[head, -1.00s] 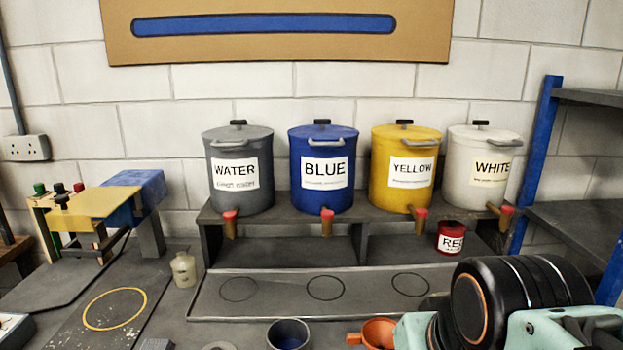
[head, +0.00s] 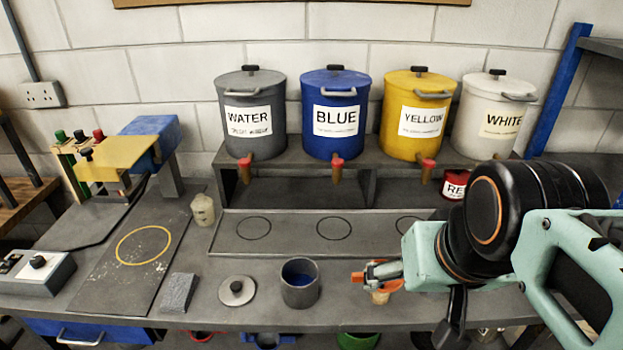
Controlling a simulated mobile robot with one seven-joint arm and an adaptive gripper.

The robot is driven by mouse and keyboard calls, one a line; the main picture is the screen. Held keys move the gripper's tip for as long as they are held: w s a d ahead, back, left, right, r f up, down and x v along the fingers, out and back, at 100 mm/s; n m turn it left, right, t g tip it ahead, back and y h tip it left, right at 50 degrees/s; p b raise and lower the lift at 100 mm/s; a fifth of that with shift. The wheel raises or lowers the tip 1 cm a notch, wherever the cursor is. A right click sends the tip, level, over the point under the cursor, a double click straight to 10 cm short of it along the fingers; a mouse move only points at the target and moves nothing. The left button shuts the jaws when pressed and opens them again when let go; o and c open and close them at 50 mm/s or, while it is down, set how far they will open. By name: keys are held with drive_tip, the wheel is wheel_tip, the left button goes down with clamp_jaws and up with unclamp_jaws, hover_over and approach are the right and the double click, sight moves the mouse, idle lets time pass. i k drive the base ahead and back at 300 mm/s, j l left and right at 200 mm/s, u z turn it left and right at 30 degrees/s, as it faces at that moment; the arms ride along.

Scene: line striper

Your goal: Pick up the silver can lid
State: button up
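The silver can lid (head: 246,296) is a flat round grey disc with a dark knob on top. It lies on the grey bench near the front edge, left of an open grey can (head: 300,295) with blue inside. My gripper (head: 358,278) is to the right of the can and points left, apart from the lid. Its orange-tipped fingers are small and seen from the side, so I cannot tell whether they are open or shut. Nothing shows held in it.
A grey block (head: 178,293) lies left of the lid, and a control box (head: 37,278) further left. A long tray (head: 290,247) and labelled paint drums stand behind. Bare bench surrounds the lid.

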sight(236, 291)
drive_tip(key=k+j+u, duration=0.1)
drive_tip(key=u, duration=0.95)
drive_tip(key=z, duration=0.45)
drive_tip(key=i+j+z, duration=0.1)
drive_tip(key=z, duration=0.3)
drive_tip(key=j+z, duration=0.25)
drive_tip(key=z, duration=0.15)
drive_tip(key=i+j+z, duration=0.1)
drive_tip(key=j, duration=0.2)
drive_tip(key=i+j+z, duration=0.1)
drive_tip(key=j, duration=0.25)
drive_tip(key=i, duration=0.1)
